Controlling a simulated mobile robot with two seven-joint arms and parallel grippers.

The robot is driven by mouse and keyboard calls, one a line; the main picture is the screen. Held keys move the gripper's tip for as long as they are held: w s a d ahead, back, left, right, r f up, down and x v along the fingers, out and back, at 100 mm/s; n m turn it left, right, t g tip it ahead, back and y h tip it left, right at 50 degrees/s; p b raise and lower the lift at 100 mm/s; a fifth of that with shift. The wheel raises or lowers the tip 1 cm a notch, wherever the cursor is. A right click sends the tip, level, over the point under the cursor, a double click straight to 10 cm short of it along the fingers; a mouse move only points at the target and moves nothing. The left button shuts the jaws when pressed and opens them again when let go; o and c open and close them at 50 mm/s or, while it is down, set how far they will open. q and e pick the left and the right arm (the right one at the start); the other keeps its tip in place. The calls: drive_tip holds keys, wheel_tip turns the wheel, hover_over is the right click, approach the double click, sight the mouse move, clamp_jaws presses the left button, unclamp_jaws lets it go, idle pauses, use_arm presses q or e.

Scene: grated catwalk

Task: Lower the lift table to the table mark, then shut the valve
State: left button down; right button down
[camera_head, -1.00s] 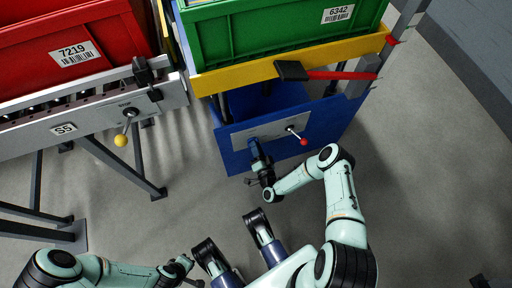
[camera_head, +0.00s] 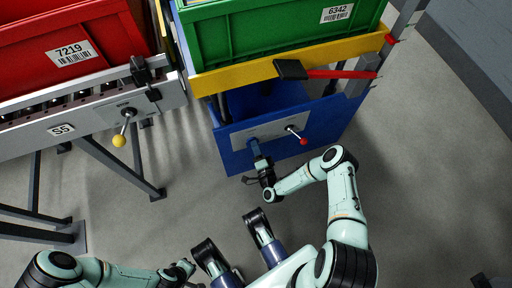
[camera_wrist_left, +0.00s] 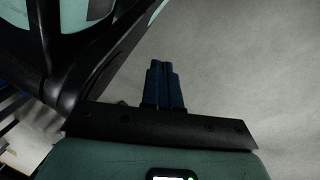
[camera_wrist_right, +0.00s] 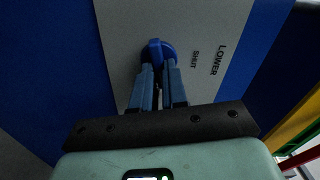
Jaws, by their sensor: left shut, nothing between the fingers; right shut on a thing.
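The lift table has a yellow top (camera_head: 235,75) above a blue base (camera_head: 340,115), with a green crate (camera_head: 275,40) on it. A grey panel (camera_head: 275,128) on the base carries a red-knobbed lever (camera_head: 298,135) and a blue valve handle (camera_wrist_right: 158,50). The right wrist view shows the words LOWER and SHUT beside that handle. My right gripper (camera_head: 258,158) is shut on the blue handle; its fingers hide part of it. My left gripper (camera_wrist_left: 165,70) is shut and empty over bare floor, low in the head view. I cannot make out the table mark clearly.
A conveyor (camera_head: 85,118) with a red crate (camera_head: 60,35) and a yellow-knobbed lever (camera_head: 122,135) stands at the left. Floor at right is clear.

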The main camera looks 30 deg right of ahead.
drive_tip(key=shift+w+r, duration=0.1)
drive_tip(key=c, duration=1.2)
unclamp_jaws()
drive_tip(key=shift+o, duration=0.2)
use_arm(q)
drive_tip(key=shift+w+r, duration=0.1)
